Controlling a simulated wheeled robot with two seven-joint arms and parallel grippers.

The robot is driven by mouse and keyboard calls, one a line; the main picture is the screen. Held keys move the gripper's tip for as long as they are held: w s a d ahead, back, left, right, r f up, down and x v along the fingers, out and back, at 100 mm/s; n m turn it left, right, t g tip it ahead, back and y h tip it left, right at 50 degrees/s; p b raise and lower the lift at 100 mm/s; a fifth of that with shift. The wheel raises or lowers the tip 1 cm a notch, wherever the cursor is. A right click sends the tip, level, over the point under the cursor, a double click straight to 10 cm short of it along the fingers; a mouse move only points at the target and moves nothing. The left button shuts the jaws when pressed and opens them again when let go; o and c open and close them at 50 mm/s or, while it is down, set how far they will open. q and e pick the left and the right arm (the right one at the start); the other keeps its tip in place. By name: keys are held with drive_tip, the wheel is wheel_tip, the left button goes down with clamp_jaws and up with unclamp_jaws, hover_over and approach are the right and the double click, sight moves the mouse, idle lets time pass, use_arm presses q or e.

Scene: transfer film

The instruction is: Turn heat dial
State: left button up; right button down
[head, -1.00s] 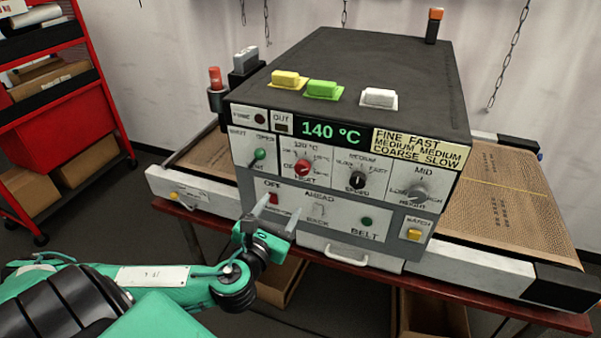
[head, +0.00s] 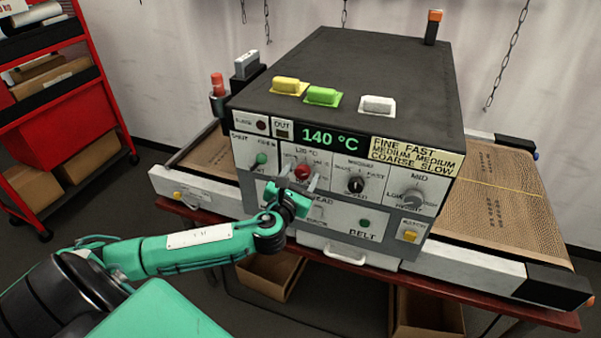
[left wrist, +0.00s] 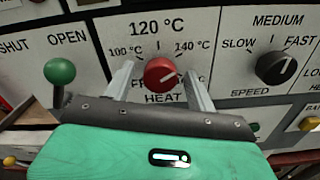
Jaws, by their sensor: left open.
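The red heat dial (head: 303,172) is on the front panel of the grey machine. The display (head: 332,138) above reads 140 °C. My left gripper (head: 299,177) is open at the panel. In the left wrist view its fingers (left wrist: 159,78) stand left and right of the dial, with gaps showing. How deep the tips reach is hard to tell. My right gripper is out of view.
A green-knobbed lever (left wrist: 59,73) is left of the dial. The black speed dial (head: 355,184) and grey height dial (head: 416,198) are to its right. Yellow (head: 288,86), green (head: 322,96) and white (head: 377,104) blocks sit on top. A red rack (head: 75,110) stands left.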

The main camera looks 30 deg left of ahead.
use_arm(q)
drive_tip(key=shift+w, duration=0.1)
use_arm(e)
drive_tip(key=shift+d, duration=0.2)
use_arm(q)
drive_tip(key=c, duration=1)
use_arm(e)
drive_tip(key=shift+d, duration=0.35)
use_arm(q)
drive_tip(key=shift+n, duration=0.3)
drive_tip(key=shift+f+n+b, duration=0.1)
drive_tip(key=shift+n+b, duration=0.2)
drive_tip(key=shift+n, duration=0.8)
drive_tip(key=n, duration=0.3)
drive_tip(key=shift+n+b, duration=0.3)
drive_tip(key=shift+b, duration=0.05)
drive_tip(key=n, duration=0.3)
drive_tip(key=shift+n+b, duration=0.3)
drive_tip(key=shift+n, duration=0.7)
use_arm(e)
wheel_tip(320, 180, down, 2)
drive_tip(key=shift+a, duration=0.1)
use_arm(q)
drive_tip(key=shift+n, duration=0.3)
